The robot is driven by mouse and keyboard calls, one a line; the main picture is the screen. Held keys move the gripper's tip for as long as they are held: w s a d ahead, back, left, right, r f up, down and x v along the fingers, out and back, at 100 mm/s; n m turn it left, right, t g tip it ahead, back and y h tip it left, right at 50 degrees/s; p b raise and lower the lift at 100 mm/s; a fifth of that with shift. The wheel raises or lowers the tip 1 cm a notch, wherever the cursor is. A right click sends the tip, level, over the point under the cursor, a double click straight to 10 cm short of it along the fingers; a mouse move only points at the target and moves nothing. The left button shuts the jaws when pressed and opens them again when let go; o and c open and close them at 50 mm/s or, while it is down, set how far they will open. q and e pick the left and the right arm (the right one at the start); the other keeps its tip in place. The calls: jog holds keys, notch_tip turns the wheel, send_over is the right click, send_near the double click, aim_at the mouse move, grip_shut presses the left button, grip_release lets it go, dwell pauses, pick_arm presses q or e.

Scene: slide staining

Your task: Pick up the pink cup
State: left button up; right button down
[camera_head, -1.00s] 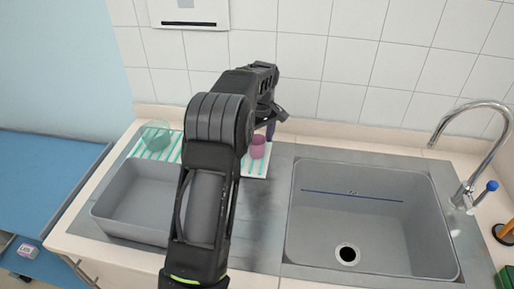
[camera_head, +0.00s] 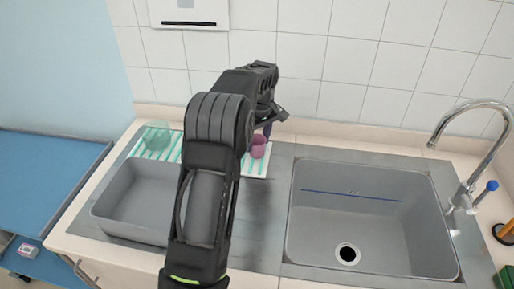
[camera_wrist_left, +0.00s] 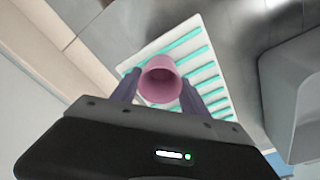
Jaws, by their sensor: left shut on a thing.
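The pink cup (camera_head: 259,146) stands at the right end of the white and teal striped rack (camera_head: 256,170), behind the sinks. In the left wrist view the pink cup (camera_wrist_left: 160,80) sits between the two fingers of my left gripper (camera_wrist_left: 160,94), its open mouth facing the camera. My left gripper (camera_head: 266,133) is shut on the cup. In the head view its arm hides part of the gripper and the middle of the rack. My right gripper is not in view.
A greenish clear cup (camera_head: 157,135) stands at the rack's left end. A grey basin (camera_head: 135,200) lies in front of the rack. A large sink (camera_head: 370,225) with a curved faucet (camera_head: 462,150) is at the right. The tiled wall rises close behind.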

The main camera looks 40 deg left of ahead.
pick_arm(q)
notch_tip(320, 180, up, 10)
jog(key=shift+b, duration=0.35)
